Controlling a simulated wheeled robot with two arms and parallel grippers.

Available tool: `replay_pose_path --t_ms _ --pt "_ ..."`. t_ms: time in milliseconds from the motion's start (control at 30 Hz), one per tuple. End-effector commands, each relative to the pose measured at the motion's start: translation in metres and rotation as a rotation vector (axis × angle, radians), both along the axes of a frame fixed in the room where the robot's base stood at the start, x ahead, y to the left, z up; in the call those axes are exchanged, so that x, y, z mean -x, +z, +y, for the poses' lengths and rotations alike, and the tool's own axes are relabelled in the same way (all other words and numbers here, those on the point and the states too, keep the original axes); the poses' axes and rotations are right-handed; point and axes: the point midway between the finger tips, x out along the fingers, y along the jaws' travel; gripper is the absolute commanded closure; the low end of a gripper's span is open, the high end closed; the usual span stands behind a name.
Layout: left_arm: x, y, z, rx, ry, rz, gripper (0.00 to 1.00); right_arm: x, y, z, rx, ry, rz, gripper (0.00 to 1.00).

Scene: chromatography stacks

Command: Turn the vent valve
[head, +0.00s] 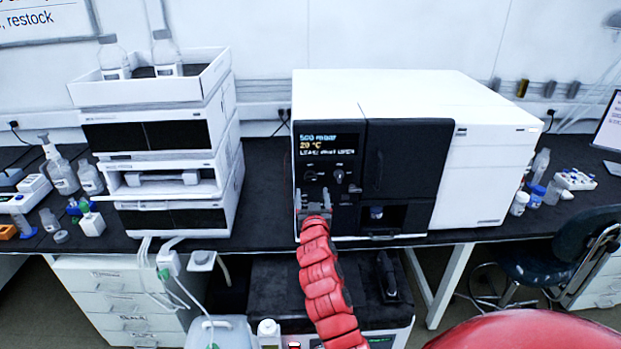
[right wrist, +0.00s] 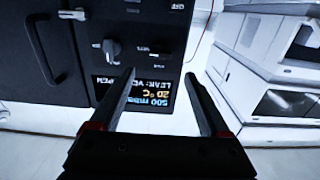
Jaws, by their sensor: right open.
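The white instrument (head: 480,150) has a dark control panel with a lit display (head: 330,143) showing "500 mbar", "20 °C" and a "LEAK" line. My right gripper (head: 314,193) is open in front of the lower left panel. In the right wrist view its fingers (right wrist: 158,78) point at the panel, with the knob left of them and nothing between them. My left gripper is out of view.
A white module stack (head: 215,170) with a bottle tray (head: 222,72) stands to the left, across a bare strip of dark bench (head: 265,180). Small bottles (head: 519,203) stand right of the instrument. A dark vertical handle (right wrist: 42,50) is on its door.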

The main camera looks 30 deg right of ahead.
Motion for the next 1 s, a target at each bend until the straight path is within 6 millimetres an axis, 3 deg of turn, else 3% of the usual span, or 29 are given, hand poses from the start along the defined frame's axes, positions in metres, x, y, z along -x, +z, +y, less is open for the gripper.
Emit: replay_pose_path --t_ms 300,500,967,1000 --pt "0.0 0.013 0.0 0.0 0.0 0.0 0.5 -0.041 0.001 -0.025 -0.003 0.0 0.003 0.2" --pt "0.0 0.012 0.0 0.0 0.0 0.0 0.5 -0.057 0.0 -0.036 -0.001 -0.003 0.001 0.2" --pt "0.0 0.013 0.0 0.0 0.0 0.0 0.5 -0.064 -0.001 -0.039 -0.001 0.001 0.002 0.2" --pt "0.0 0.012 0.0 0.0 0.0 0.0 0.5 -0.064 -0.001 -0.039 -0.001 0.001 0.001 0.27"
